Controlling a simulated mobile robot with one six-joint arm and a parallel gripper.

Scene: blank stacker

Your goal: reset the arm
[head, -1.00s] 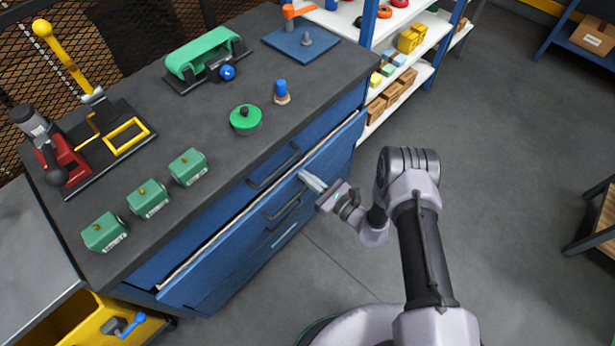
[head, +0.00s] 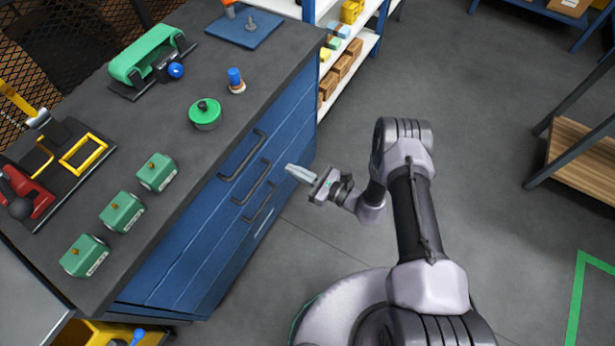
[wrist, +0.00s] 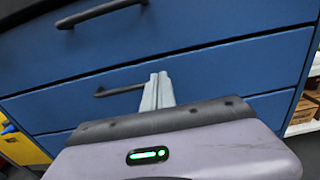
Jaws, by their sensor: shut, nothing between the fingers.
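My gripper (head: 299,174) is shut and empty in the head view. It hangs in the air to the right of the blue drawer cabinet (head: 240,190), apart from it. In the wrist view its two grey fingers (wrist: 157,92) lie together and point toward the blue drawer fronts (wrist: 220,70). My arm is bent, with its elbow raised above my base. All the drawers I can see look shut.
The dark worktop holds several green blocks (head: 156,172), a round green-lidded part (head: 205,113), a blue-topped peg (head: 236,80) and a green belt unit (head: 147,54). White shelves (head: 360,60) stand at the back. A wooden-topped bench (head: 585,165) stands right. The floor (head: 470,150) between is open.

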